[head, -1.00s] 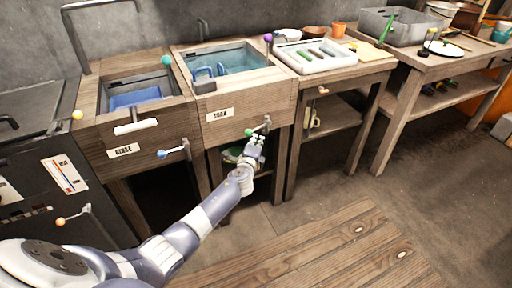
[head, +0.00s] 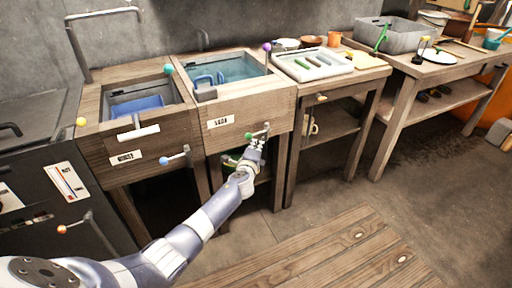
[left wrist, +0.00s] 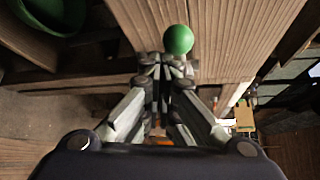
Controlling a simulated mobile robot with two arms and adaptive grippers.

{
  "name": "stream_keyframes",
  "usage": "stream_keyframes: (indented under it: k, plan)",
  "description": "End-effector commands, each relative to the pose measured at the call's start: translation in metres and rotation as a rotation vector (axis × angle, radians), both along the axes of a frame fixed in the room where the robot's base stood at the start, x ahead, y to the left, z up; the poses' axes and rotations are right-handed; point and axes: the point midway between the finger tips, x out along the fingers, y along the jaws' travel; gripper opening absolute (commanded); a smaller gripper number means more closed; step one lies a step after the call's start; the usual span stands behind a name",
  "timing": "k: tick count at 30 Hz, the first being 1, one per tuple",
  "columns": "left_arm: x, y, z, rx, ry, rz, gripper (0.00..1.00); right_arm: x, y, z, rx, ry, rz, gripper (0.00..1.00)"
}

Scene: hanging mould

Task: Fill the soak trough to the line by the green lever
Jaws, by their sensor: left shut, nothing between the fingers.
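The soak trough (head: 272,90) is a wooden-framed basin with a "SOAK" label on its front and bluish water inside; I cannot make out the line. The green lever's knob (head: 249,135) sticks out at the trough's front, low on the right. My left gripper (head: 257,144) is at this lever, just right of and below the knob. In the left wrist view the green knob (left wrist: 178,39) is just beyond the closed fingertips (left wrist: 165,66); the fingers are shut with nothing between them. I cannot tell whether they touch the lever. My right gripper is not in view.
The rinse trough (head: 98,110) stands to the left, with a blue-knobbed lever (head: 164,160) on its front. A purple knob (head: 267,46) stands at the soak trough's right rim. A white tray (head: 312,66) is on the table to the right. Floor is free in front.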

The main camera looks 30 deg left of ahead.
Motion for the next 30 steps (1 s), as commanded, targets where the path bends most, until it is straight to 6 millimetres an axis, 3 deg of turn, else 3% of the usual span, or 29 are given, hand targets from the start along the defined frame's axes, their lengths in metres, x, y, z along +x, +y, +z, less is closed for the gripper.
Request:
stream_keyframes:
  k: [8, 30]
  plan:
    - [-0.012, 0.0, 0.005, 0.005, -0.005, 0.005, 0.0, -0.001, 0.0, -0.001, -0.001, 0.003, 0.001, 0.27]
    - [-0.105, -0.03, 0.019, 0.0, 0.001, 0.0, 0.0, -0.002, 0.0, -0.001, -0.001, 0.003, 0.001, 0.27]
